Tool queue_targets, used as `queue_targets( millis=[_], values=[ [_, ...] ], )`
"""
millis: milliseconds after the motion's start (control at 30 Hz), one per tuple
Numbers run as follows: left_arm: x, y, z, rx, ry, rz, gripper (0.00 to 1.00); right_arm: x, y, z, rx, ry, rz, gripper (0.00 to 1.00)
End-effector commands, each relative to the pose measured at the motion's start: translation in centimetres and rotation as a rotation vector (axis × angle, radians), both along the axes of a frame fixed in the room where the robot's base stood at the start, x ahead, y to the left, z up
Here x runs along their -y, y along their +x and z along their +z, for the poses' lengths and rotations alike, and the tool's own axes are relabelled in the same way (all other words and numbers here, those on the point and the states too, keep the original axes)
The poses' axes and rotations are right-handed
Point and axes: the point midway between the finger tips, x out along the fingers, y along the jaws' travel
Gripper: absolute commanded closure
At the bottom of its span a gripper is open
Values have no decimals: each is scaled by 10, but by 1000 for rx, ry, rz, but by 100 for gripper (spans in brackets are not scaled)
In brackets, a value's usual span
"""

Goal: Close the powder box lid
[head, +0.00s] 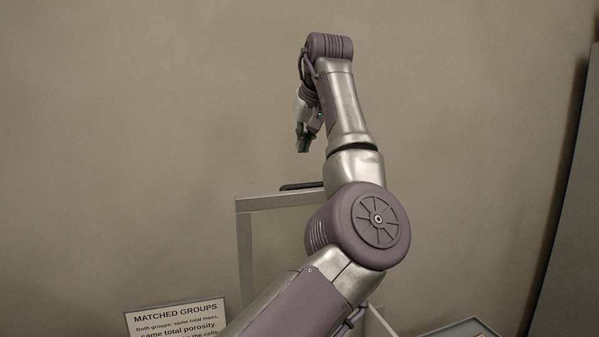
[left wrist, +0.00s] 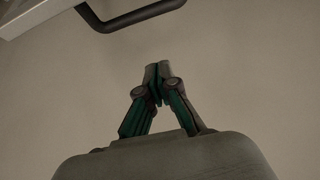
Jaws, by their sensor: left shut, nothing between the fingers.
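A pale framed panel (head: 244,240) stands upright behind my left arm, with a dark bar handle (head: 300,186) at its top edge. It looks like the raised powder box lid; the box body is not clearly visible. In the left wrist view the dark handle (left wrist: 130,22) and a light edge of the panel (left wrist: 40,12) show at the top left, apart from my fingers. My left gripper (head: 303,150) is above the handle, pointing down, and its fingertips (left wrist: 158,72) are shut and empty. My right gripper is not in view.
A sign reading "MATCHED GROUPS" (head: 176,319) stands at the lower left. Part of a grey-edged object (head: 462,328) shows at the bottom right. A dark upright panel (head: 570,210) is at the right edge. A plain wall (head: 120,130) fills the background.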

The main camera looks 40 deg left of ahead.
Motion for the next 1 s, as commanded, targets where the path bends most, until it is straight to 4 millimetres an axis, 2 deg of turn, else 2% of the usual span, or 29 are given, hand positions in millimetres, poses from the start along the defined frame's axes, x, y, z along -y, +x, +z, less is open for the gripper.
queue_targets(
  millis=[367,700,1000],
  values=[
    [-44,22,-62,-4,-2,2,100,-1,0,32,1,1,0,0],
    [-14,8,-75,-1,1,-2,100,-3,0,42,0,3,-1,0],
    [-10,5,-78,-1,1,0,100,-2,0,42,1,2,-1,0]
  ],
)
